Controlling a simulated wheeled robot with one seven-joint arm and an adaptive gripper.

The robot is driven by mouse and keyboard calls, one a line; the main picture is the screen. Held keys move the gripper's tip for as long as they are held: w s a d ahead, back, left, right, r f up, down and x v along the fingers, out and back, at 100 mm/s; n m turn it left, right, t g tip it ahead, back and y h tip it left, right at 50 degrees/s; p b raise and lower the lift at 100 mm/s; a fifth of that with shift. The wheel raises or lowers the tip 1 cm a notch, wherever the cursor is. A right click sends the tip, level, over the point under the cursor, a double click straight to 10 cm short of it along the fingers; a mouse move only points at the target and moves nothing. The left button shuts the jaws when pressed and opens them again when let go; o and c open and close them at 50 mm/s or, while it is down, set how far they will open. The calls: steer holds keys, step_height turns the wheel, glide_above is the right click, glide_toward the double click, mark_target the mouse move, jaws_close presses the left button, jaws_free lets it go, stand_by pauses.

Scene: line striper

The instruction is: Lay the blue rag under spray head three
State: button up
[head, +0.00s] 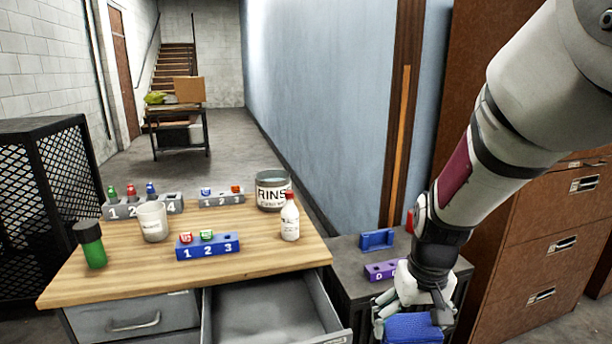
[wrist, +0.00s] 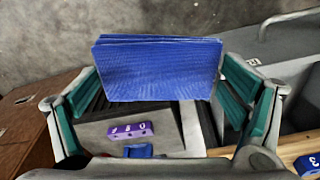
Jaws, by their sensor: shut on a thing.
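The blue rag (head: 413,329) is a folded, flat pad at the bottom of the head view. My gripper (head: 408,308) is shut on it, right of the desk's open drawer. In the wrist view the rag (wrist: 157,70) lies between the green finger pads of my gripper (wrist: 160,85), clear of the surfaces below. A blue block (head: 208,246) numbered 1 2 3 sits on the desk, with red and green caps at 1 and 2. Two grey racks (head: 142,206) (head: 221,199) stand behind it, holding small coloured caps. I cannot tell which piece is spray head three.
The wooden desk (head: 110,272) carries a white cup (head: 153,221), a RINSE tin (head: 273,190), a white bottle (head: 290,217) and a green bottle (head: 90,245). Its drawer (head: 265,310) is open. A purple block (head: 381,271) and blue holder (head: 376,239) stand on a low dark cabinet. Brown cabinets (head: 545,240) stand right.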

mark_target(405, 326)
step_height(405, 326, down, 8)
steer(key=w+b, duration=0.3)
steer(key=b, duration=0.5)
steer(key=r+p, duration=0.1)
steer(key=p, duration=0.2)
steer(key=r+p, duration=0.1)
steer(key=p, duration=0.2)
steer(key=r+p, duration=0.2)
steer(key=p, duration=0.1)
steer(key=shift+s+d+r, duration=0.1)
steer(key=shift+s+d, duration=0.05)
steer(key=shift+s, duration=0.1)
steer(key=r+p, duration=0.1)
steer(key=p, duration=0.2)
steer(key=s+r+p, duration=0.1)
steer(key=p, duration=0.2)
steer(key=shift+s+r, duration=0.1)
steer(key=shift+r, duration=0.1)
steer(key=s+r+p, duration=0.1)
steer(key=p, duration=0.2)
steer(key=shift+a+p, duration=0.2)
steer(key=shift+p, duration=0.15)
steer(key=shift+a, duration=0.1)
